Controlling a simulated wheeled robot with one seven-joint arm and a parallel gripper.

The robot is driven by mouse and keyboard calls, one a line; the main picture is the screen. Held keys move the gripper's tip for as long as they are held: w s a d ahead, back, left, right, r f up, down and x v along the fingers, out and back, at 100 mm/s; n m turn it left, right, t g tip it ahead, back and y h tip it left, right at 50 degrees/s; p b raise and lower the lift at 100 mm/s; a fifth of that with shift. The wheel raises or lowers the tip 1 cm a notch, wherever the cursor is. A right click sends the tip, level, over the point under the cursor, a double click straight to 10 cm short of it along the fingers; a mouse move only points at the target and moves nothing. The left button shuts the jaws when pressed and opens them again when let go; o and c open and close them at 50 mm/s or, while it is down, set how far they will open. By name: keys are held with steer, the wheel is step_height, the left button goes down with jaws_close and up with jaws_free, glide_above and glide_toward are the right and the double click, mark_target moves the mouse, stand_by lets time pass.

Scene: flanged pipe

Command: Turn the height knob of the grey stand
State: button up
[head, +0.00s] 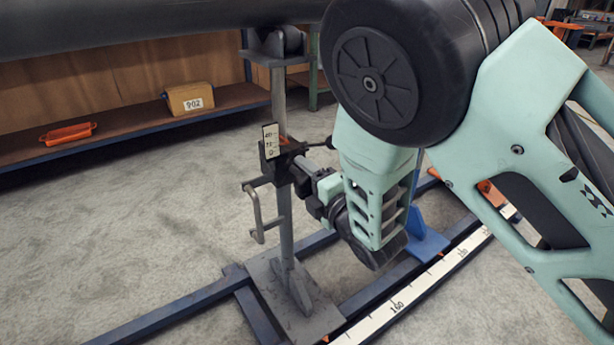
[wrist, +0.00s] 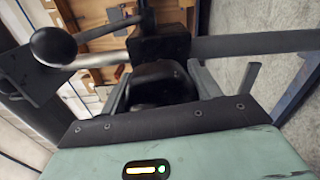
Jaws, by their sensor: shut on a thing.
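The grey stand (head: 286,222) rises from a flat base plate to a roller head under the dark pipe (head: 150,25). A dark clamp block with a small marked plate (head: 270,141) sits partway up its post. My gripper (head: 312,180) reaches the block from the right, at about its height. In the wrist view the black height knob (wrist: 162,80) lies between the two fingers of my gripper (wrist: 160,92), in front of the block (wrist: 158,45). The fingers are shut on it. In the head view the knob is mostly hidden by the gripper.
A lever with a black ball end (wrist: 53,46) stands close beside the gripper in the wrist view. A bent grey handle (head: 262,213) hangs left of the post. Blue rails (head: 180,312) and a white scale (head: 400,292) run along the floor. The floor at left is clear.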

steer(key=shift+n+p, duration=0.35)
steer(key=shift+n, duration=0.75)
steer(key=o, duration=1)
steer(key=shift+c, duration=0.2)
steer(key=shift+s, duration=0.1)
steer(key=p+v, duration=0.8)
steer(key=v, duration=0.9)
steer(key=shift+s+d, duration=0.1)
steer(key=shift+d, duration=0.05)
